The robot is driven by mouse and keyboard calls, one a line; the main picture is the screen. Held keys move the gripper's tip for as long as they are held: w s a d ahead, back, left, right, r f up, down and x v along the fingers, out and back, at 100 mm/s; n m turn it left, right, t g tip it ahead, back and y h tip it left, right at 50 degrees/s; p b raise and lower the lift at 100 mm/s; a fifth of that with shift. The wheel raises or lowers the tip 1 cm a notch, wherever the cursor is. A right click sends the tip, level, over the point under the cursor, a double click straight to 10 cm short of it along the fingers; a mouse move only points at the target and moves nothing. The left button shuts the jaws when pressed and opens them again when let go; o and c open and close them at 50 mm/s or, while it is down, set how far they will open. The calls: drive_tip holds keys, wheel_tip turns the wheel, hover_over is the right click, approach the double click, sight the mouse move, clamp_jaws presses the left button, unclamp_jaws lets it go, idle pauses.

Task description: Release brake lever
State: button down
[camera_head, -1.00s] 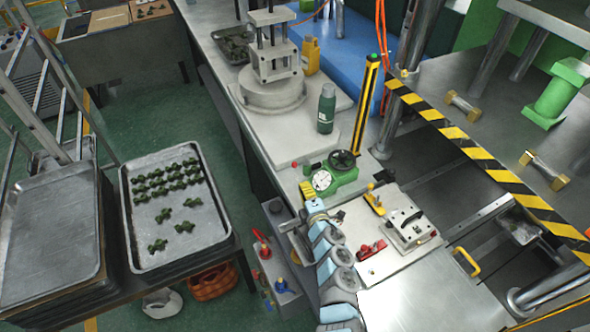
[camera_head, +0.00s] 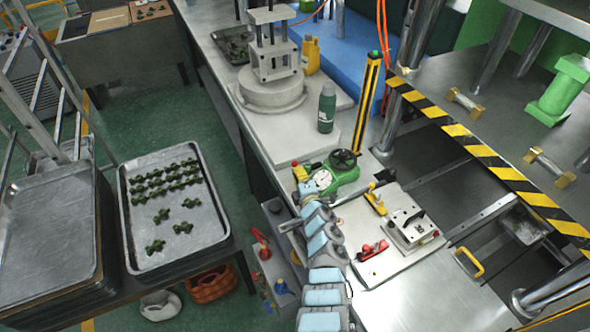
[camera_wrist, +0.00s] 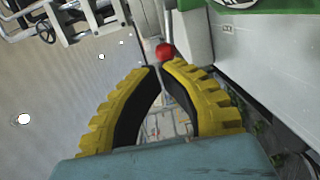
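The lever is a thin rod with a red ball knob (camera_wrist: 165,52), just beyond my fingertips in the wrist view. The red knob (camera_head: 294,163) also shows in the head view, left of the green base with the white dial (camera_head: 322,180). My gripper (camera_wrist: 158,68) has yellow ribbed fingers with black inner pads. Its tips nearly meet, with a narrow slit between them and nothing visibly held. In the head view my gripper (camera_head: 300,173) is right at the knob. I cannot tell whether it touches the knob.
A black handwheel (camera_head: 344,159) sits on the green base. A green bottle (camera_head: 327,108) and a yellow-black post (camera_head: 367,102) stand behind. A plate with a clamp (camera_head: 408,228) and red piece (camera_head: 372,250) lies to the right. A tray of green parts (camera_head: 170,235) is at left.

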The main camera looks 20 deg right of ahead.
drive_tip(key=shift+w+f+b, duration=0.2)
drive_tip(key=shift+w+b, duration=0.45)
drive_tip(key=shift+w, duration=0.65)
drive_tip(key=shift+r, duration=0.1)
